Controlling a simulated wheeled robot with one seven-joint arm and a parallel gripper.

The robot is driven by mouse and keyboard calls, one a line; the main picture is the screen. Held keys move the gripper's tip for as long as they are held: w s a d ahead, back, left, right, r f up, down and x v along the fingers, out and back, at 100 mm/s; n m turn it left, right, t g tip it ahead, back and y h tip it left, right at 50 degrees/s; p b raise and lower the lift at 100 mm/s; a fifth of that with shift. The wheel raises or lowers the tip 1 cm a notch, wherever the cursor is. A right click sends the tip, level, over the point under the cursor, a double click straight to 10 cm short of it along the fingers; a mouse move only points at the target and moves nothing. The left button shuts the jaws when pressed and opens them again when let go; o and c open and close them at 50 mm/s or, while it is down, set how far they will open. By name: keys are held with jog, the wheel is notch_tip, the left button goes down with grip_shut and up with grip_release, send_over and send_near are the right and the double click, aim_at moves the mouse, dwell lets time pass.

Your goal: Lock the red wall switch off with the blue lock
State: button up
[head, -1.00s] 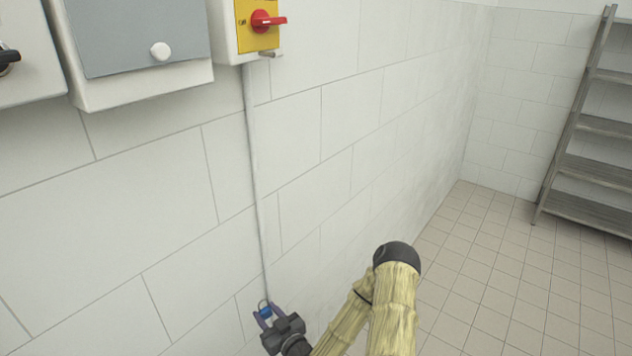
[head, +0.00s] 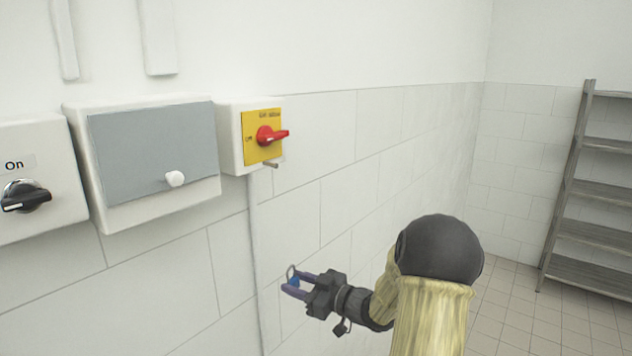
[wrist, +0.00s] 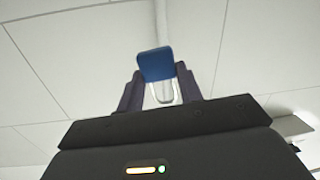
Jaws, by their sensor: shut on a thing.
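The red wall switch (head: 267,136) is a red rotary handle on a yellow plate (head: 262,150) in a white box on the wall. Its handle points to the right. A small metal tab (head: 271,164) sticks out below the plate. My gripper (head: 297,284) is below the switch box, in front of the wall, shut on the blue lock (head: 293,281). In the wrist view the blue lock (wrist: 156,65) sits between the two fingers, with its silver shackle (wrist: 163,93) also showing. Whether the shackle is open cannot be told.
A grey-fronted box (head: 150,150) with a white knob stands left of the switch box. Farther left is a box with a black rotary knob (head: 25,195) marked "On". A conduit (head: 257,250) runs down the wall. A grey shelf (head: 590,190) stands at the right.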

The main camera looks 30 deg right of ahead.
jog(key=s+r+h+p, duration=0.1)
jog(key=s+r, duration=0.3)
jog(key=r, duration=0.9)
jog(key=s+r+p, duration=0.4)
jog(key=r, duration=1)
jog(key=shift+r+t+h, duration=0.2)
jog(key=shift+t+h, duration=0.1)
jog(key=shift+h, duration=0.1)
jog(key=shift+a, duration=0.1)
jog(key=shift+w+a, duration=0.1)
jog(key=b+x, duration=0.1)
jog(key=x, duration=0.7)
jog(key=shift+w+a+f+b, duration=0.15)
jog(key=shift+w+f+b, duration=0.15)
jog(key=shift+f+b, duration=0.1)
